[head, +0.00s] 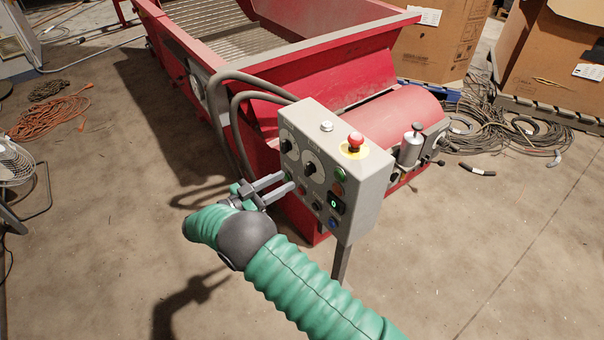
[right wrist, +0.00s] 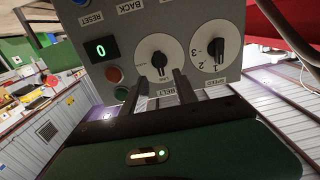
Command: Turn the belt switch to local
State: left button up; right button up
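The belt switch (right wrist: 159,60) is a black knob on a round white dial, marked BELT, on the grey control box (head: 336,170). The right wrist view shows the box upside down; the knob stands roughly upright there. The small lettering around the dial is too small to read surely. The belt switch also shows in the head view (head: 309,168). My right gripper (head: 289,183) is open and empty, its two fingers pointing at the box face. In the right wrist view the fingertips (right wrist: 161,80) lie either side of the knob's lower end; I cannot tell whether they touch it. My left gripper is out of view.
The speed dial (right wrist: 216,50) sits beside the belt switch. A red emergency button (head: 355,141) tops the box; red (right wrist: 114,74) and green buttons and a display (right wrist: 101,50) are close by. The red machine (head: 335,65) and thick cables (head: 235,110) stand behind.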

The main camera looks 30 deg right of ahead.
aim_at(308, 169)
jog(key=d+b, duration=0.1)
jog(key=d, duration=0.6)
jog(key=shift+w+d, duration=0.15)
jog(key=shift+w, duration=0.15)
grip_shut()
